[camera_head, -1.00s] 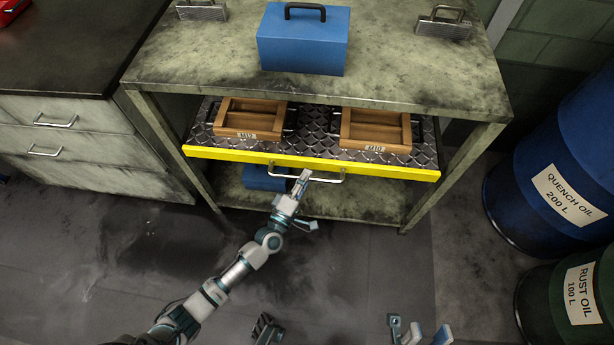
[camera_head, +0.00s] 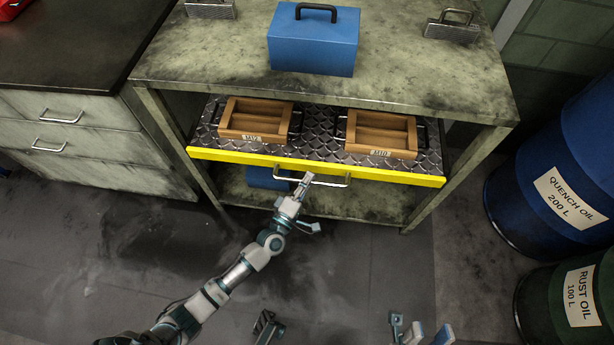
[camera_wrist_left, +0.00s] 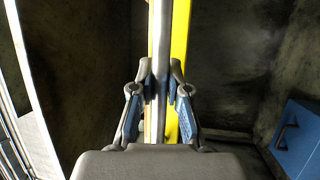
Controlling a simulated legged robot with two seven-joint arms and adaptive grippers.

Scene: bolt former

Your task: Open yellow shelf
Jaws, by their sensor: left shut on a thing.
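The yellow-fronted shelf (camera_head: 400,176) is a diamond-plate tray under the workbench top. It sticks out past the top's front edge, so part of its surface and two wooden boxes show. A metal bar handle (camera_head: 334,183) is fixed to its yellow front. My left gripper (camera_head: 305,182) is shut on this handle near its left end. In the left wrist view, the fingers (camera_wrist_left: 160,85) close on both sides of the handle bar (camera_wrist_left: 158,40), with the yellow front (camera_wrist_left: 181,30) behind. My right gripper (camera_head: 420,333) is at the bottom edge, partly cut off, its fingers apart and empty.
Wooden boxes, left (camera_head: 254,120) and right (camera_head: 381,134), sit on the shelf. A blue toolbox (camera_head: 313,45) stands on the bench top (camera_head: 200,55). A drawer cabinet (camera_head: 75,125) is left; blue (camera_head: 550,150) and green (camera_head: 565,300) drums are right. The floor in front is clear.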

